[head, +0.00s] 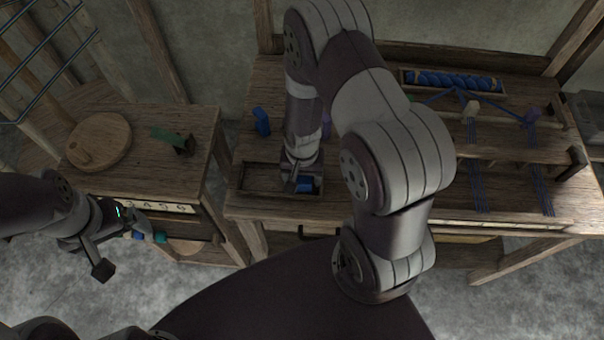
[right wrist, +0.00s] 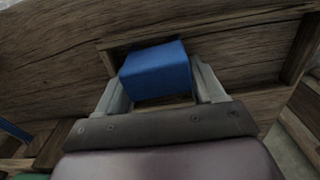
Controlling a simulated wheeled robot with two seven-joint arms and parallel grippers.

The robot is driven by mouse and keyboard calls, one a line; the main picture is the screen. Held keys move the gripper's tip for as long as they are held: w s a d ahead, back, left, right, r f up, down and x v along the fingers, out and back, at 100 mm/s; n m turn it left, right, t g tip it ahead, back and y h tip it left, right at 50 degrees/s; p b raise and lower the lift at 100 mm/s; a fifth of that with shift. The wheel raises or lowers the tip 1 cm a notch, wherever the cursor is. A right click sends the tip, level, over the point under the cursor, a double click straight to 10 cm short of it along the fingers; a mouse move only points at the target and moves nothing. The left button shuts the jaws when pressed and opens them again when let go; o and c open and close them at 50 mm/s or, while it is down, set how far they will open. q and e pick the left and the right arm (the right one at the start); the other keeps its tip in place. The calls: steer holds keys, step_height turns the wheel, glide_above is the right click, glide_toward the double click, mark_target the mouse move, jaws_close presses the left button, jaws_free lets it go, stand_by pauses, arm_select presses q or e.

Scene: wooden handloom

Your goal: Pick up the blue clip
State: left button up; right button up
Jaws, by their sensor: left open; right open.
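A blue block-like piece, which looks like the blue clip (head: 305,184), sits in the shallow tray (head: 250,180) at the loom's front left. My right gripper (head: 303,187) points down into the tray, open, with its fingers beside the piece. In the right wrist view the blue clip (right wrist: 156,72) lies between the two spread fingers (right wrist: 162,92); I cannot tell whether they touch it. My left gripper (head: 122,254) is open at the lower left, away from the clip. The right arm hides part of the loom.
Another blue piece (head: 262,122) stands behind the tray. A side table (head: 190,125) at left holds a round wooden board (head: 98,141) and a green piece (head: 172,138). Blue yarn (head: 452,80) lies in a rear slot.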

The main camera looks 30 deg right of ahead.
steer(key=shift+a, duration=0.1)
steer(key=shift+r, duration=0.1)
steer(key=c, duration=0.5)
steer(key=shift+c, duration=1.1)
steer(key=shift+w+r, duration=0.1)
steer(key=shift+r, duration=0.15)
step_height(320, 180, up, 4)
steer(key=shift+a+f, duration=0.1)
steer(key=shift+a, duration=0.05)
steer(key=s+a+r, duration=0.6)
steer(key=s+a, duration=0.1)
steer(key=a, duration=0.1)
steer(key=shift+s+a+r, duration=0.25)
steer(key=shift+s+r, duration=0.1)
